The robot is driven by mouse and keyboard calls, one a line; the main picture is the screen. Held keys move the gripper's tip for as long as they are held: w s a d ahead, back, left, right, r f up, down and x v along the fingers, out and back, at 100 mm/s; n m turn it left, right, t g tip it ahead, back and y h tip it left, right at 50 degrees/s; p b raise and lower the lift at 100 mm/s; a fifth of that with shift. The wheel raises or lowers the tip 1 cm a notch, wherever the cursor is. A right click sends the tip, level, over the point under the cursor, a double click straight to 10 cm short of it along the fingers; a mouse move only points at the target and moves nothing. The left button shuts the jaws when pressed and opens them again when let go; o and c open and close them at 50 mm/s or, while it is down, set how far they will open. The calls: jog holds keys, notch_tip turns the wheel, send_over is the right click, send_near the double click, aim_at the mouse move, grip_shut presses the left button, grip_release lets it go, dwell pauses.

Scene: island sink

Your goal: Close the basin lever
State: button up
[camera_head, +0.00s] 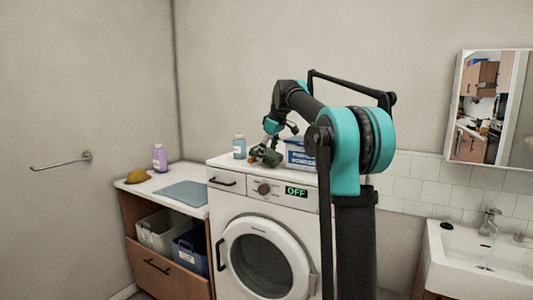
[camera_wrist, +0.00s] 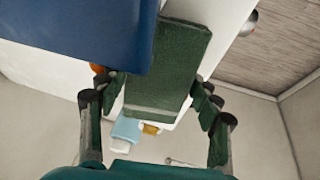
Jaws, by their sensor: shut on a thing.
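The basin tap (camera_head: 488,228) stands at the back of the white basin (camera_head: 450,268) at the far right of the head view. Its small lever (camera_head: 493,211) is on top. A thin pale streak, seemingly running water, shows below the spout. My gripper (camera_head: 264,153) is far from it, over the washing machine top at centre. It is shut on a dark green block (camera_head: 270,158). In the wrist view my gripper (camera_wrist: 160,98) has its fingers on both sides of the green block (camera_wrist: 178,62). The basin is not visible there.
A blue-and-white box (camera_head: 298,154) stands right beside my gripper, with a blue bottle (camera_head: 239,147) on its left. The washing machine (camera_head: 262,240) shows OFF. A counter (camera_head: 150,184) holds a purple bottle (camera_head: 159,158). A mirror cabinet (camera_head: 488,108) hangs above the basin.

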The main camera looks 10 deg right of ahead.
jog(key=o, duration=1.2)
